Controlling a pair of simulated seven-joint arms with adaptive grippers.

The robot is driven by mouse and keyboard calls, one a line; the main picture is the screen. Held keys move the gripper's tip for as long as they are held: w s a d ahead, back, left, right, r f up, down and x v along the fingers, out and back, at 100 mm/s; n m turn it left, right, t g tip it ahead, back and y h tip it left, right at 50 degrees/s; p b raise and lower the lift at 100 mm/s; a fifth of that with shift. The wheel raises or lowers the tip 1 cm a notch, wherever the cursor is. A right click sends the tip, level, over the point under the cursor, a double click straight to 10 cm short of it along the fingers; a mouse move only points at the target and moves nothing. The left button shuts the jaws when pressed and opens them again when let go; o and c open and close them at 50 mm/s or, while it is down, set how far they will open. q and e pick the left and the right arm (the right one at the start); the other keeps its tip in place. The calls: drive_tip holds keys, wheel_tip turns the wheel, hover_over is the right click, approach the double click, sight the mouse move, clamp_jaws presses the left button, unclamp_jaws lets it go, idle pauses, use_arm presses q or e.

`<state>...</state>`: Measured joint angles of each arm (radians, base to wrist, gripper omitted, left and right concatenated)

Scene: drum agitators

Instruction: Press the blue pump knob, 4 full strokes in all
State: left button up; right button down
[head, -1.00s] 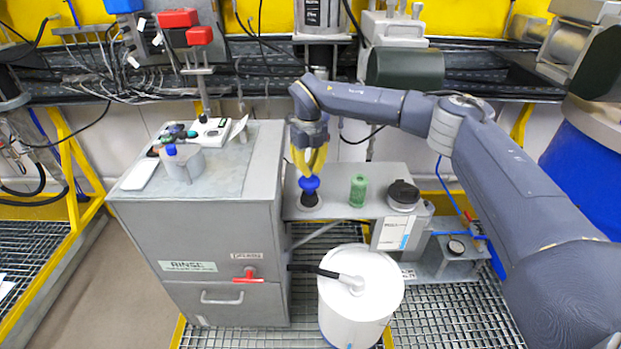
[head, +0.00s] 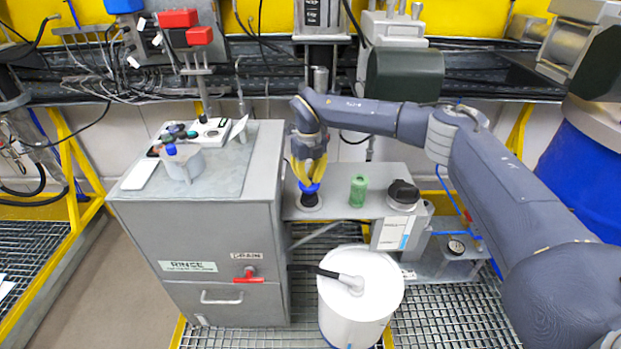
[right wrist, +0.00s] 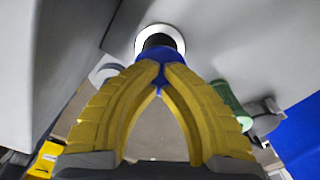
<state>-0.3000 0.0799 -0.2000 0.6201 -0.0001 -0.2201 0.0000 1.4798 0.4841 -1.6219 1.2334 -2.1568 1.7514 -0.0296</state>
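The blue pump knob (head: 310,188) sits on a black collar with a pale ring, on the grey shelf right of the grey cabinet. The knob is low, close to its collar. My right gripper (head: 307,182), with yellow fingers, points down at it from above. In the right wrist view, the fingertips (right wrist: 162,68) close in on the blue knob (right wrist: 160,54), with blue showing between them. The fingers partly cover the knob. My left gripper is not in view.
A green bottle (head: 358,190) and a black-capped round part (head: 402,194) stand right of the knob on the shelf (head: 335,205). The grey cabinet (head: 225,225) rises close on the left. A white drum (head: 362,300) stands in front.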

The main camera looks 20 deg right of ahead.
drive_tip(key=shift+s+f, duration=0.1)
drive_tip(key=shift+f, duration=1.05)
drive_tip(key=shift+r, duration=3.25)
drive_tip(key=shift+f, duration=0.15)
drive_tip(key=shift+f, duration=3.1)
drive_tip(key=shift+r, duration=3.25)
